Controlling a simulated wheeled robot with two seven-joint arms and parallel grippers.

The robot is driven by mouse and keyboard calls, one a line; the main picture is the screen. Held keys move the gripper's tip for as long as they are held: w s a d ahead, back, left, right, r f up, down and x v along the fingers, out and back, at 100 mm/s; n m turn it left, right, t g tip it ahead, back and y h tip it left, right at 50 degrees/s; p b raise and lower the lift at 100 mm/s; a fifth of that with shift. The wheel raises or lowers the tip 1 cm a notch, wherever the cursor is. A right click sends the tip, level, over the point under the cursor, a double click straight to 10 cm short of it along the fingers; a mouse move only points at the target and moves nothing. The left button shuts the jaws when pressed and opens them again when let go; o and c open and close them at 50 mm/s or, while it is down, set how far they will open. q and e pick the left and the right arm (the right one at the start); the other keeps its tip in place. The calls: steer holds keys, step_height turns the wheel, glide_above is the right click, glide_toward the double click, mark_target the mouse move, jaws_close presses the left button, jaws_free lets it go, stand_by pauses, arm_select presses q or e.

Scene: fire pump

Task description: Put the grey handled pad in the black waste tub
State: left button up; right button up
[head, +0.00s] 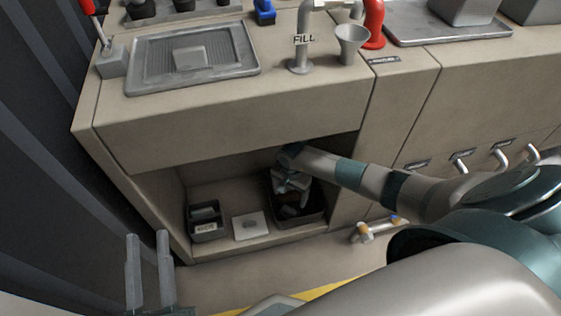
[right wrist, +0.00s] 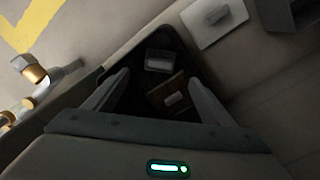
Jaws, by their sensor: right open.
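The black waste tub (head: 317,216) stands on the low shelf under the counter. A grey pad with a handle (right wrist: 158,61) lies inside it, beside a brown handled pad (right wrist: 172,95). My right gripper (head: 291,187) points down at the tub's mouth, partly hiding its inside. In the right wrist view its two fingers (right wrist: 155,95) are wide apart, above the pads with nothing between them. My left gripper (head: 149,262) is at lower left, fingers apart and empty, away from the tub.
A pale handled pad (head: 249,226) lies on the shelf left of the tub. A small dark bin (head: 205,222) stands further left. The counter overhangs the shelf. A ribbed tray (head: 235,72), fill pipe (head: 301,55) and funnel (head: 351,42) are on top. A brass-ended pipe fitting (head: 377,228) is right of the opening.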

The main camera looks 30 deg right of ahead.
steer(key=s+a+r+m+y, duration=0.2)
steer(key=s+a+y, duration=0.15)
steer(key=a, duration=0.45)
steer(key=s+a+r+m+y, duration=0.1)
steer(key=s+a+m+y, duration=0.2)
steer(key=a, duration=0.6)
steer(key=s+a+r+m+y, duration=0.1)
steer(key=s+a+r+y, duration=0.2)
steer(key=a, duration=0.5)
steer(key=s+a+r+m+t+y, duration=0.1)
steer(key=s+a+r+m+y, duration=0.25)
steer(key=a+r, duration=0.25)
steer(key=s+a+r+m+t+y, duration=0.1)
steer(key=s+a+r+m+y, duration=0.3)
steer(key=r, duration=0.3)
step_height(320, 180, up, 18)
steer(key=f+m+t+y, duration=0.1)
steer(key=m+t+y, duration=0.1)
steer(key=m+t, duration=1.2)
steer(key=d+r+m+t+h, duration=0.2)
steer(key=d+r+m+h, duration=0.2)
steer(key=m, duration=1)
steer(key=s+d+r+m+t+h, duration=0.1)
steer(key=d+r+m+t+h, duration=0.2)
steer(key=m, duration=1.2)
steer(key=d+r+h, duration=0.1)
steer(key=d+h, duration=0.2)
steer(key=h, duration=0.1)
steer(key=shift+s+d, duration=0.3)
steer(key=shift+d, duration=0.05)
